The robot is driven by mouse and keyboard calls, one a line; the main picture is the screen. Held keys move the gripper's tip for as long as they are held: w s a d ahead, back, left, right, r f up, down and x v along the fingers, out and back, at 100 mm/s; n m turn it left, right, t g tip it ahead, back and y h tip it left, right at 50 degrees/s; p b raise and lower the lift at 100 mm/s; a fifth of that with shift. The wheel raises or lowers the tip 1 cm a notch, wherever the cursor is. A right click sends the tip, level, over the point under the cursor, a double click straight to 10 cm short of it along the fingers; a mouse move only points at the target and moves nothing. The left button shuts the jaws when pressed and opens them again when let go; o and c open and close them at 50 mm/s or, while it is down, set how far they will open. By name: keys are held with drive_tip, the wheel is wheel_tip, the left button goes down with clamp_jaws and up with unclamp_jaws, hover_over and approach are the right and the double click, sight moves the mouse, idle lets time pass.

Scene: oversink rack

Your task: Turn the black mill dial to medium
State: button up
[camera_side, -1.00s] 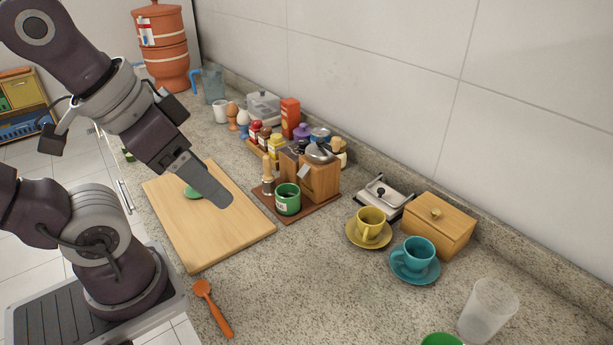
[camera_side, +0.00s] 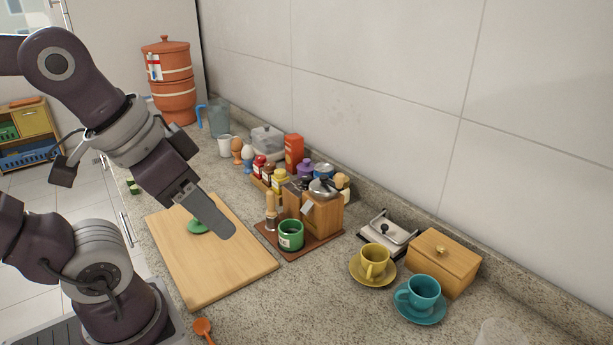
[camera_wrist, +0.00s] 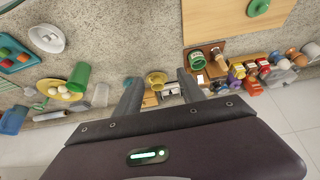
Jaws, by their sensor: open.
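In the side view a wooden mill (camera_side: 322,216) with a silver domed lid stands at the back of a brown board (camera_side: 298,249). Small dark parts show beside its lid, but I cannot make out the dial or its setting. A green jar (camera_side: 290,235) stands in front of the mill. My gripper (camera_side: 222,228) hangs above the cutting board, left of the green jar and apart from the mill. In the wrist view my gripper (camera_wrist: 160,92) has its two fingers spread with nothing held between them. The green jar also shows there (camera_wrist: 197,61), right of the fingers.
The wooden cutting board (camera_side: 215,262) carries a green disc (camera_side: 197,226). Several bottles (camera_side: 268,174) crowd behind the mill. A yellow cup (camera_side: 374,261), a teal cup (camera_side: 421,292) and a wooden box (camera_side: 443,260) stand to the right. Bare counter lies before the brown board.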

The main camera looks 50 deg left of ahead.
drive_tip(key=shift+n+g, duration=0.6)
drive_tip(key=shift+n, duration=0.1)
drive_tip(key=w+r, duration=0.1)
drive_tip(key=w, duration=0.1)
drive_tip(key=w+a+r, duration=0.1)
drive_tip(key=w, duration=0.2)
drive_tip(key=w+a+r, duration=0.1)
drive_tip(key=w, duration=0.1)
drive_tip(key=shift+w+r, duration=0.3)
drive_tip(key=shift+r, duration=0.1)
drive_tip(key=shift+c, duration=0.8)
drive_tip(key=n+g, duration=0.3)
drive_tip(key=g, duration=0.1)
hover_over(307, 177)
drive_tip(key=f, duration=1)
drive_tip(key=shift+s+d+f, duration=0.15)
drive_tip(key=shift+s+d, duration=0.15)
drive_tip(key=shift+d, duration=0.05)
drive_tip(key=f, duration=0.8)
drive_tip(key=shift+w+a+f, duration=0.2)
drive_tip(key=shift+w+a, duration=0.1)
drive_tip(key=shift+a, duration=0.05)
clamp_jaws()
